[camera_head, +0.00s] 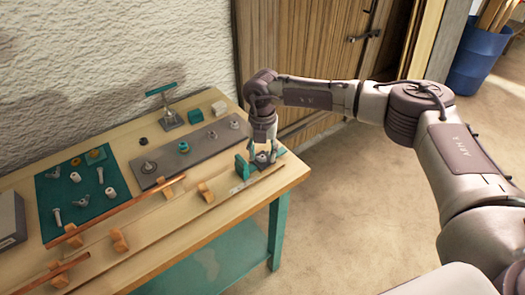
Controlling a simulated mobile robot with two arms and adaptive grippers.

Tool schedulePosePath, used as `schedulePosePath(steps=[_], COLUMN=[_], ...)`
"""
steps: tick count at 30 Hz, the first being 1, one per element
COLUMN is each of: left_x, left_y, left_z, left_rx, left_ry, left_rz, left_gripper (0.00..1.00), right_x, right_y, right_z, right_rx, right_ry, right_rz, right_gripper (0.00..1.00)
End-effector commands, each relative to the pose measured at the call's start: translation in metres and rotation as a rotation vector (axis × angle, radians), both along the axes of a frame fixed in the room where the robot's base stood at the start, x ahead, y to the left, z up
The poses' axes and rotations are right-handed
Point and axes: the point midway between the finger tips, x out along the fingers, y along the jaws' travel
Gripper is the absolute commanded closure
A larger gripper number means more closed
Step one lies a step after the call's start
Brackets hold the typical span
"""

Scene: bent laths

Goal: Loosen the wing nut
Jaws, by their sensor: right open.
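My right gripper (263,157) points straight down at the right end of the workbench, its fingers open around or just over a small grey part beside a teal block (242,167). The fingers hide most of that part, so I cannot tell whether it is a wing nut or whether they touch it. My left gripper is not in view.
A grey plate (205,149) with several fittings lies mid-bench. Long laths (150,233) on wooden blocks run along the front. A wooden cabinet (300,50) is close behind my right gripper; open floor lies right.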

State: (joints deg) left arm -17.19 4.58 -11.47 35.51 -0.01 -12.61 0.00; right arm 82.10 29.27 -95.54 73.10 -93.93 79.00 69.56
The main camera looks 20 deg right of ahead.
Motion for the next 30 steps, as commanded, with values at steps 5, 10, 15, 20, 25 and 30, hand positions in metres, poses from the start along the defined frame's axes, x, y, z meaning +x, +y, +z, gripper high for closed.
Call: schedulePosePath(steps=[5, 10, 15, 20, 25, 30], left_x=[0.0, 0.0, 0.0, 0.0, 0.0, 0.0], left_y=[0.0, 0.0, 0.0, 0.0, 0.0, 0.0], left_z=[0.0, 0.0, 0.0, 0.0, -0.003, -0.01], left_rx=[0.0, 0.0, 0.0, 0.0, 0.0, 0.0], left_ry=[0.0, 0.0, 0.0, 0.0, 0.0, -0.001], left_rz=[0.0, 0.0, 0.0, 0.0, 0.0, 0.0], left_gripper=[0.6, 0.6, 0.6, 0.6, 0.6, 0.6], right_x=[0.0, 0.0, 0.0, 0.0, 0.0, 0.0], right_y=[0.0, 0.0, 0.0, 0.0, 0.0, 0.0], right_z=[0.0, 0.0, 0.0, 0.0, -0.001, -0.002], right_rx=[0.0, 0.0, 0.0, 0.0, 0.0, 0.001], right_ry=[0.0, 0.0, 0.0, 0.0, 0.0, 0.0], right_rz=[0.0, 0.0, 0.0, 0.002, 0.032, 0.112], right_gripper=[0.54, 0.79, 1.0, 1.0, 1.0, 1.0])
